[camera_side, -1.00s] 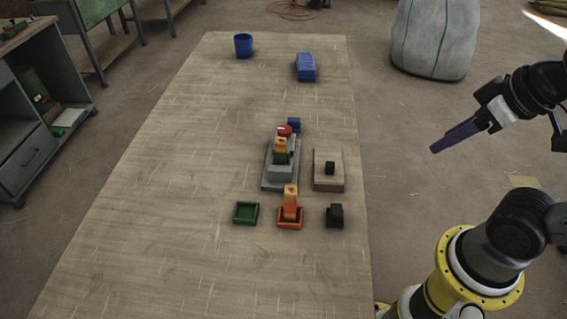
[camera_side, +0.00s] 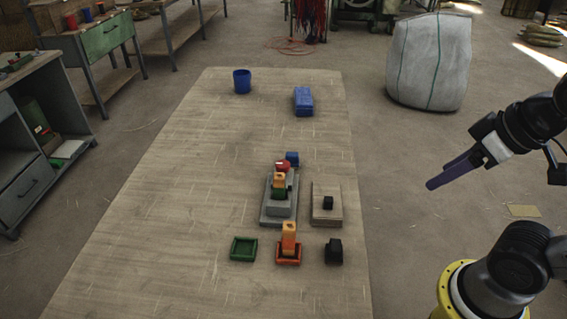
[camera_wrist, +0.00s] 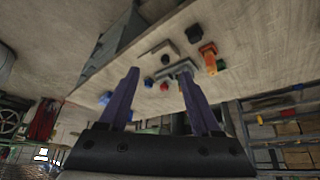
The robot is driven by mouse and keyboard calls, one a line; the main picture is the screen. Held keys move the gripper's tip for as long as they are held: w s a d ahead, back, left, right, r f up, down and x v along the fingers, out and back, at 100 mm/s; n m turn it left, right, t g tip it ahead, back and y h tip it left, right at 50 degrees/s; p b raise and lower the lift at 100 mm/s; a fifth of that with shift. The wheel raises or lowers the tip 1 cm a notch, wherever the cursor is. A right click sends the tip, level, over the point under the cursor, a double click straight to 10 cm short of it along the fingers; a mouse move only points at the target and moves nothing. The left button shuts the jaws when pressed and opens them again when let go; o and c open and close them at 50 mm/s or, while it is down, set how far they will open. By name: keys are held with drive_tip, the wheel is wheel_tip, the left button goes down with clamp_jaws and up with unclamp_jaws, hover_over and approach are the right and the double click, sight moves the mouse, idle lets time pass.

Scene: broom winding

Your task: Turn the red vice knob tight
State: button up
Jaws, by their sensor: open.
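The red vice knob (camera_side: 282,166) sits at the far end of the grey vice (camera_side: 278,208) in the middle of the table. It also shows as a small red dot in the wrist view (camera_wrist: 164,86). A piece with an orange top and green lower part (camera_side: 279,186) stands at the vice, in front of the knob. My gripper (camera_side: 430,186) has long purple fingers. It hangs off the table's right side, well apart from the vice. In the wrist view the two fingers (camera_wrist: 160,82) are spread with nothing between them touching.
A blue block (camera_side: 292,158) is close behind the knob. A board with a black piece (camera_side: 327,216) lies to the right. In front are a green tray (camera_side: 243,249), an orange tray holding an orange block (camera_side: 289,239) and a black block (camera_side: 334,251). A blue cup (camera_side: 242,81) and blue box (camera_side: 303,101) stand far back.

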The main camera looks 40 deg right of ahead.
drive_tip(key=shift+o, duration=0.7)
drive_tip(key=w+d+r+n+h, duration=0.1)
drive_tip(key=w+d+r+n, duration=0.1)
drive_tip(key=w+r+n, duration=0.6)
drive_tip(key=n+g+h, duration=0.3)
drive_tip(key=n, duration=0.7)
hover_over(284, 163)
drive_tip(key=s, duration=0.5)
wheel_tip(284, 163, down, 4)
drive_tip(key=w+a+f+n+g, duration=0.1)
drive_tip(key=w+a+f, duration=0.15)
drive_tip(key=f, duration=0.35)
drive_tip(key=w+a+f+n+g, duration=0.1)
drive_tip(key=w+a+f, duration=0.15)
drive_tip(key=f, duration=0.35)
drive_tip(key=x, duration=1.3)
drive_tip(key=shift+s, duration=0.35)
drive_tip(key=shift+r, duration=0.1)
drive_tip(key=shift+c, duration=0.3)
